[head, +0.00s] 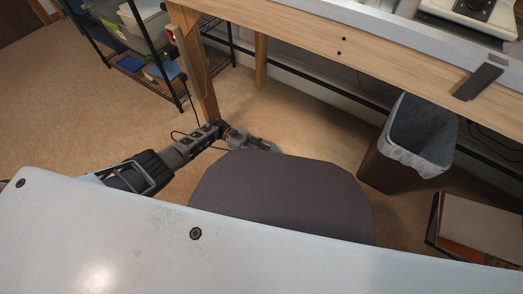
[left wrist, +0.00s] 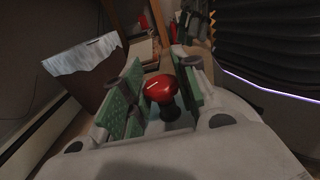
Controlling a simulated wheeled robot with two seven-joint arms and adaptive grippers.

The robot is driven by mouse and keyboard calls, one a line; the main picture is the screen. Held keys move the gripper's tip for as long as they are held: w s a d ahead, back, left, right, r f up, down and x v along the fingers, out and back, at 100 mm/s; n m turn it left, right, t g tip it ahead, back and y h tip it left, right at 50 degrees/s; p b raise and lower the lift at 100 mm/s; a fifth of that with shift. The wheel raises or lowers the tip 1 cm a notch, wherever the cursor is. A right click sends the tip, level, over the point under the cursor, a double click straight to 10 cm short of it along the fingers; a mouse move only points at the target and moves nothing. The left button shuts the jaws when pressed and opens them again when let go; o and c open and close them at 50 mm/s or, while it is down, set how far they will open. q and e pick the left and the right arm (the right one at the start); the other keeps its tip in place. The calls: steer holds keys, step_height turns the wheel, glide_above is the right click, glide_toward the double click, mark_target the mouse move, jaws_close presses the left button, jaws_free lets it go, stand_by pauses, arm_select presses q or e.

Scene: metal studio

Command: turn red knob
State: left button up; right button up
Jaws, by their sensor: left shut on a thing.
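The red knob (left wrist: 160,88) is a shiny round head on a dark stem in the left wrist view. It sits between the green finger pads of my left gripper (left wrist: 157,75), which is shut on it. In the head view my left gripper (head: 256,142) is low under the front of the wooden bench, near a bench leg. The knob is hidden from the head view.
A wooden bench (head: 290,25) spans the top. A lined waste bin (head: 385,165) stands under it and also shows in the left wrist view (left wrist: 88,78). A black wire shelf (head: 160,75) stands at the upper left. Open floor (head: 80,115) lies left.

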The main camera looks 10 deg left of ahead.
mark_target(262, 150)
arm_select(q)
steer(key=shift+m+g, duration=0.3)
steer(key=shift+g, duration=0.2)
steer(key=o, duration=1)
steer(key=shift+o, duration=0.2)
steer(key=shift+r, duration=0.25)
steer(key=shift+r, duration=4.75)
steer(key=shift+d, duration=0.1)
